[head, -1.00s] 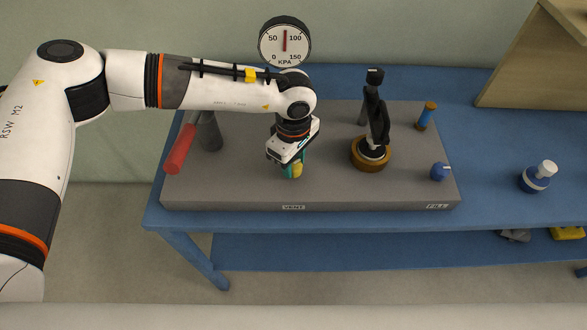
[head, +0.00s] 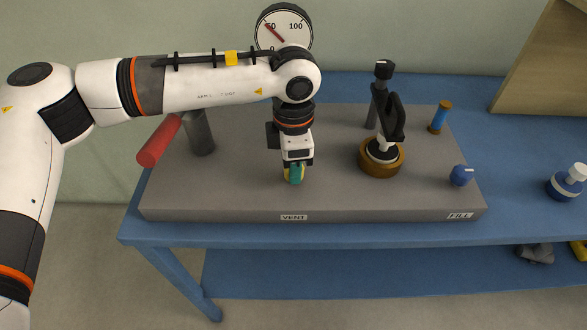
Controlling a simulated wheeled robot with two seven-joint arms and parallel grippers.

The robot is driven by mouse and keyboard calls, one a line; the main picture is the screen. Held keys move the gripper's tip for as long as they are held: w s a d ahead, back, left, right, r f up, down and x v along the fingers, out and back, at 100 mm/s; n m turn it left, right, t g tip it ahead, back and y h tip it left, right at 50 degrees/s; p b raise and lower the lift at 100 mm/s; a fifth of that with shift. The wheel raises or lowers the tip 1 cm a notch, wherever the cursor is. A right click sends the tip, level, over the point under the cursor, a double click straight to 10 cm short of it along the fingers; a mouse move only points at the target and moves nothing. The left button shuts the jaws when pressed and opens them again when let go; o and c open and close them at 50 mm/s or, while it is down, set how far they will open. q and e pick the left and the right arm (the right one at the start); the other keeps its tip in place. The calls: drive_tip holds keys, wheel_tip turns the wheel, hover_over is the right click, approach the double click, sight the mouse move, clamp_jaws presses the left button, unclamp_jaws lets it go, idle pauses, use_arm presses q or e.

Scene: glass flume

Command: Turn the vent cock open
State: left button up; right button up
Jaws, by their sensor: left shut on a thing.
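The vent cock (head: 295,177), a small teal-and-yellow part, stands on the grey bench plate (head: 240,190) behind the VENT label (head: 294,217). My left gripper (head: 296,168) points down over it and is shut on it; the jaws hide its upper part and stem. The round KPA gauge (head: 272,22) behind my arm has a red needle leaning up and left near the 50 mark; its lower part is hidden by my arm. My right gripper is not in view.
A red-handled lever (head: 159,141) stands at left. A black fixture on a brown round base (head: 381,166) is right of my gripper. A blue knob (head: 461,175) sits by the FILL label (head: 460,215). A blue-and-white bottle (head: 567,183) stands on the blue table (head: 520,200).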

use_arm(q)
drive_tip(key=shift+r+n, duration=0.1)
drive_tip(key=shift+n, duration=0.3)
drive_tip(key=o, duration=1)
wheel_tip(320, 180, up, 12)
drive_tip(key=shift+b, duration=0.7)
